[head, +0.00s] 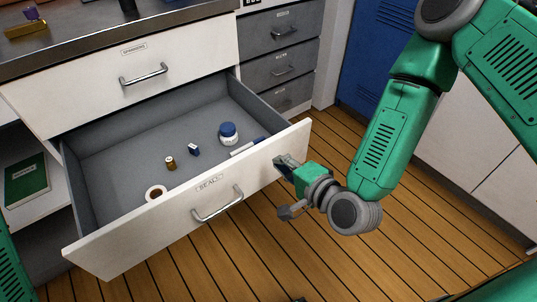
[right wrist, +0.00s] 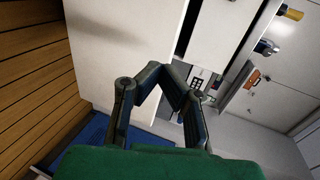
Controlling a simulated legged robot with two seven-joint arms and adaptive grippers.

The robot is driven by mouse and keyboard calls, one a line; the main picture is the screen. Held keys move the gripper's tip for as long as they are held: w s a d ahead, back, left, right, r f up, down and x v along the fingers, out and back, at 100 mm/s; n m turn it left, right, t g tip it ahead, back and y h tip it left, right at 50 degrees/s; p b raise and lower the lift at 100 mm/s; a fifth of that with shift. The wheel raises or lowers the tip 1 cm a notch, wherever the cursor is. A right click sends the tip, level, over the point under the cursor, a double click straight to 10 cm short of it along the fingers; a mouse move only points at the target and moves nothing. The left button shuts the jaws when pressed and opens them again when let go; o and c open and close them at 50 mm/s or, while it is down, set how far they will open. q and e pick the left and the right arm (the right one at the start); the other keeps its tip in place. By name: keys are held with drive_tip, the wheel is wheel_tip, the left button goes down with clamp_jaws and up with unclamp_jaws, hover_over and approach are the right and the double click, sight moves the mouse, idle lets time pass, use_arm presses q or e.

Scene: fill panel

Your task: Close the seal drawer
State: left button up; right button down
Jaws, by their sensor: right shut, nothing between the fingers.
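The seal drawer (head: 262,172) is pulled well out in the head view, its white front marked "SEALS" with a metal bar handle (head: 217,205). Inside lie a blue-capped white jar (head: 228,133), a tape roll (head: 156,194) and some small items. My right gripper (head: 283,163) is shut and empty at the right end of the drawer front, to the right of the handle. I cannot tell whether it touches the panel. The right wrist view shows the gripper's fingers (right wrist: 155,70) close before a white panel (right wrist: 125,50). My left gripper is not in view.
The closed "SPANNERS" drawer (head: 125,75) sits above, under the dark worktop (head: 110,38). Grey drawers (head: 285,65) and a blue locker (head: 378,45) stand behind. A green book (head: 27,180) lies on the left shelf. The wooden floor (head: 265,235) before the drawer is clear.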

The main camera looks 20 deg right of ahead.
sight(263, 148)
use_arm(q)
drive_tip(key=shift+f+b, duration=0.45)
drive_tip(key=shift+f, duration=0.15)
use_arm(e)
drive_tip(key=shift+r+x, duration=0.2)
drive_tip(key=shift+x, duration=0.6)
drive_tip(key=shift+r+x, duration=0.15)
drive_tip(key=shift+x, duration=0.6)
drive_tip(key=shift+r+x, duration=0.2)
drive_tip(key=shift+x, duration=0.6)
drive_tip(key=shift+w+a, duration=0.1)
drive_tip(key=shift+w, duration=0.15)
